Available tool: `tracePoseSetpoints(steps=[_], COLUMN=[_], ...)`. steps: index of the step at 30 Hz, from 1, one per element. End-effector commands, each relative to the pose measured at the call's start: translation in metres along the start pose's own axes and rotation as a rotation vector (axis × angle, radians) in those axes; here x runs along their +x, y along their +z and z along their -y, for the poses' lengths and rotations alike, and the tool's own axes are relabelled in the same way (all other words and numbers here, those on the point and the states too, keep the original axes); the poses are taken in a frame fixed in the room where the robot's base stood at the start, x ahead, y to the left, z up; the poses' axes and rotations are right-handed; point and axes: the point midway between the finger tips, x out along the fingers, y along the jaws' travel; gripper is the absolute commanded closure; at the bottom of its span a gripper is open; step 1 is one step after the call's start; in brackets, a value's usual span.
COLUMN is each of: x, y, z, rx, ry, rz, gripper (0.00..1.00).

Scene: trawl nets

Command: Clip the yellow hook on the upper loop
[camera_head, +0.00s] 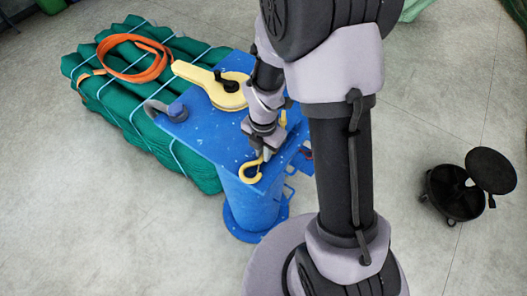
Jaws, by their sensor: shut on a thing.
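My gripper (264,154) is shut on the yellow hook (250,173) and points down at the front edge of the blue stand's top (222,150). The curved end of the hook hangs below the fingers, in front of the stand; I cannot tell whether it touches it. My arm hides part of the stand's right side.
Green bundled nets (120,90) with an orange strap (140,75) lie behind left. A black round object with a lid (455,192) sits on the floor at right.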

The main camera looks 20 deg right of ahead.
Motion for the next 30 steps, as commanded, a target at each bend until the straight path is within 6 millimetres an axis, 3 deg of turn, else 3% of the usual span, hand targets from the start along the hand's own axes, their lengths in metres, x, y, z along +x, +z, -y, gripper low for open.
tracePoseSetpoints(steps=[5,6,9,20,25,30], x=[0.005,0.006,0.005,0.001,-0.031,-0.091], y=[0.000,0.000,0.000,0.000,0.000,-0.001], z=[0.000,0.000,0.000,0.000,0.001,0.003], rx=[0.000,0.000,0.000,0.000,0.001,0.000], ry=[0.000,0.000,0.000,0.000,0.004,0.006], rz=[0.000,0.000,0.000,0.000,0.001,0.003], gripper=[1.00,0.84,0.64,0.64,0.64,0.64])
